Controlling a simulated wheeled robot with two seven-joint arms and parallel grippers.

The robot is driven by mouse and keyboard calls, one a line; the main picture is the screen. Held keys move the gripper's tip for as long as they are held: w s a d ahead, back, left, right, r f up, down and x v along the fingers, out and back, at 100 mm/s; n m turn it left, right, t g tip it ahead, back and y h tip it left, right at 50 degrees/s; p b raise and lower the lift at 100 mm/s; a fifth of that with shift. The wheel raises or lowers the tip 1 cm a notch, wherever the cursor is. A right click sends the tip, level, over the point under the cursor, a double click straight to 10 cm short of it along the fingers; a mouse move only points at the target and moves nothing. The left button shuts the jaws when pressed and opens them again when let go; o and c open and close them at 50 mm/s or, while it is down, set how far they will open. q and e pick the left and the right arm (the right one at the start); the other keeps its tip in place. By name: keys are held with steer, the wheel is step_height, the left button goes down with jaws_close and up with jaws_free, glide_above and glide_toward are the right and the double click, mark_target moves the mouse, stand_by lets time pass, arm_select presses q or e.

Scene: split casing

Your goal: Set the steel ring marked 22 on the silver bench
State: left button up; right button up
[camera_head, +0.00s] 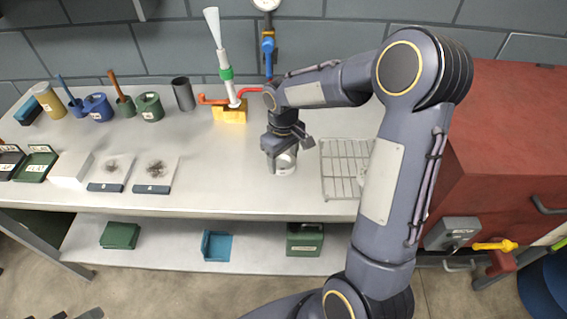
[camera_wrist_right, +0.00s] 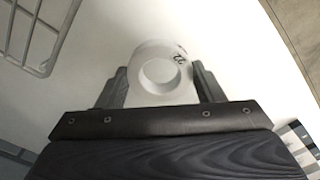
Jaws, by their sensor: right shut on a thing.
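The steel ring (camera_wrist_right: 158,73) is a pale, thick ring with a round hole and a dark mark on its rim that looks like 22. My right gripper (camera_wrist_right: 160,84) is shut on it, one finger on each side. In the head view the ring (camera_head: 286,165) shows below my right gripper (camera_head: 287,150), low over the middle of the silver bench (camera_head: 225,180). I cannot tell whether it touches the bench top. Dark tips at the bottom left edge of the head view may be my left gripper (camera_head: 82,313); its jaws cannot be made out.
A wire rack (camera_head: 342,170) lies just right of the ring. A yellow-based stand (camera_head: 229,112) with red and white parts is behind it. Cups (camera_head: 150,106), sample plates (camera_head: 155,175) and green trays (camera_head: 38,163) are to the left. A red cabinet (camera_head: 505,140) stands right.

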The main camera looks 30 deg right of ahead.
steer(key=shift+d+f, duration=0.1)
steer(key=shift+f, duration=1.45)
steer(key=shift+f, duration=0.15)
steer(key=o, duration=1.3)
steer(key=shift+c, duration=0.2)
